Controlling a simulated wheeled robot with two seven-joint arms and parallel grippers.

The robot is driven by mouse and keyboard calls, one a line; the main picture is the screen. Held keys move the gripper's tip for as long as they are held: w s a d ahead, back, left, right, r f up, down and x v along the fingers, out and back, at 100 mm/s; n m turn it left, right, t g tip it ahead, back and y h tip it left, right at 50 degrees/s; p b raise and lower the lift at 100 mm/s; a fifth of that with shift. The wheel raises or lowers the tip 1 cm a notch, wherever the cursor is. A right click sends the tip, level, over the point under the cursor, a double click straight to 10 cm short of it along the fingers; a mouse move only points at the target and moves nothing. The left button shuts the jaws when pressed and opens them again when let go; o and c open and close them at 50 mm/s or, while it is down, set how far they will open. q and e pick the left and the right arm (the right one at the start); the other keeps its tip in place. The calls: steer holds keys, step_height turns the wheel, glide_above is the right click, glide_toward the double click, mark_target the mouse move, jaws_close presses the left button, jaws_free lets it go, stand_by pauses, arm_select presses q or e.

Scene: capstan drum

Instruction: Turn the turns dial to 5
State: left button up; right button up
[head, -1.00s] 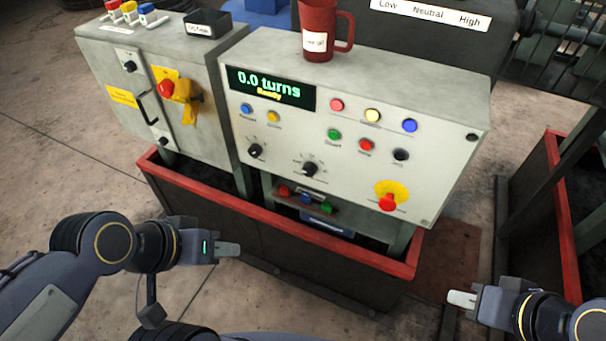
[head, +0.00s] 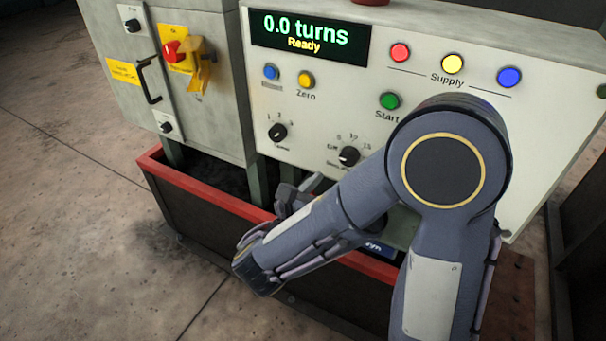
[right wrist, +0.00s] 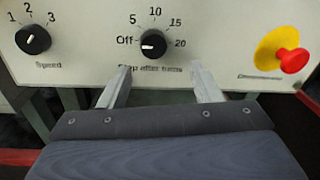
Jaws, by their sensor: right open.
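The turns dial (right wrist: 153,44) is a black knob on the pale panel, marked Off, 5, 10, 15 and 20. Its white pointer mark points left, towards Off. The dial also shows in the head view (head: 349,156). My right gripper (right wrist: 161,72) is open and empty, with its two fingers apart just below the dial and pointing at the panel; neither is around the knob. In the head view my right gripper (head: 302,193) is partly hidden by my own arm. My left gripper is out of view.
The speed dial (right wrist: 33,39) is left of the turns dial; a red mushroom button (right wrist: 292,60) on a yellow disc is to its right. The display (head: 309,36) reads 0.0 turns, Ready. A red-rimmed trough (head: 200,188) runs below the panel.

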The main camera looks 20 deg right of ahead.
mark_target(346, 160)
steer(key=x, duration=0.5)
steer(key=b+x, duration=0.1)
steer(key=x, duration=0.1)
steer(key=shift+w+a, duration=0.1)
steer(key=shift+w, duration=0.45)
steer(key=c, duration=1)
steer(key=m+b, duration=0.2)
steer(key=m, duration=0.2)
steer(key=shift+t, duration=0.3)
steer(key=shift+m+y+b, duration=0.3)
steer(key=shift+m+b, duration=1.15)
steer(key=shift+m, duration=0.55)
